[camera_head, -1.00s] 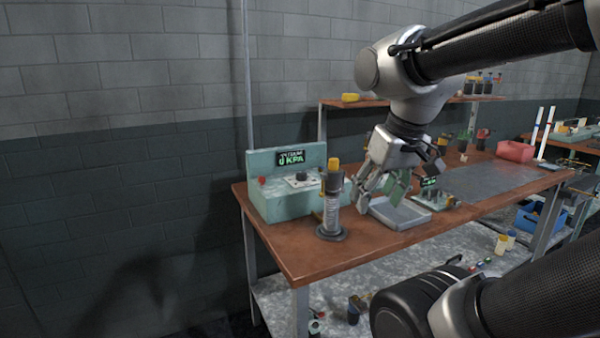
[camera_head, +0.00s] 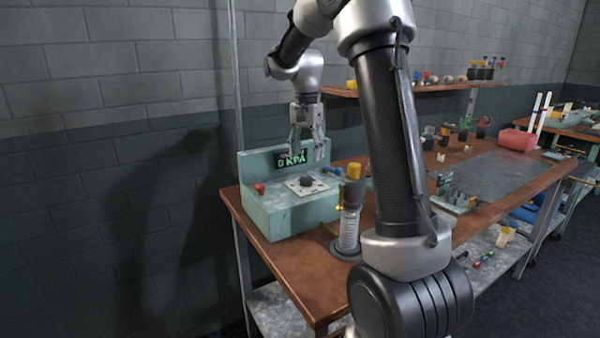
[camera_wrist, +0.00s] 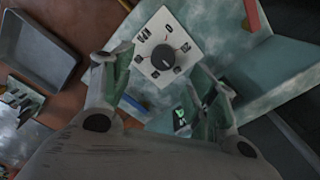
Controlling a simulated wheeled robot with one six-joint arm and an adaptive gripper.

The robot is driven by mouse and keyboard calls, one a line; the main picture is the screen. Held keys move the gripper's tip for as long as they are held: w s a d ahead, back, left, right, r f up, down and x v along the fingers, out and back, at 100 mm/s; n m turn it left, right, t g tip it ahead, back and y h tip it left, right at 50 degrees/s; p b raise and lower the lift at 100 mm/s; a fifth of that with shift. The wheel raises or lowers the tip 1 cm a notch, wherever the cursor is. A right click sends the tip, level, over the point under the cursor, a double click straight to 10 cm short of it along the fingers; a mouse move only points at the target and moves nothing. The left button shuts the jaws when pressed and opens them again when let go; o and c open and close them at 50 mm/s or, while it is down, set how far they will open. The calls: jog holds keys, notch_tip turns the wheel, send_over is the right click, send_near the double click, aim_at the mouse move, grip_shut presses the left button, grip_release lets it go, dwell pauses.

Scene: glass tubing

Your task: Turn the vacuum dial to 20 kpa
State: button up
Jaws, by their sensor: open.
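The vacuum unit (camera_head: 262,214) is a pale green box at the left end of the bench. Its upright back panel carries a green display (camera_head: 291,160) that reads 0 KPA. The dark round vacuum dial (camera_head: 306,181) sits on a white marked plate on its top. In the wrist view the dial (camera_wrist: 163,57) shows a light pointer line, and the plate has numbers around it, too small to read surely. My gripper (camera_head: 308,150) is open and points down above the dial, apart from it. In the wrist view the fingers (camera_wrist: 160,90) are spread with nothing between them.
A red knob (camera_head: 260,188) is on the unit's left side. A clear cylinder with a yellow top (camera_head: 349,215) stands just in front of the unit, close to my arm. A grey tray (camera_wrist: 38,48) lies beside the unit. A shelf (camera_head: 430,88) runs behind the bench.

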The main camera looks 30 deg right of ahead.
aim_at(306, 177)
jog(key=shift+w+d+f, duration=0.15)
jog(key=shift+w+f, duration=0.3)
jog(key=shift+w, duration=0.1)
jog(key=shift+w+f, duration=0.1)
jog(key=shift+f, duration=0.25)
notch_tip(306, 177, down, 7)
jog(key=c, duration=1)
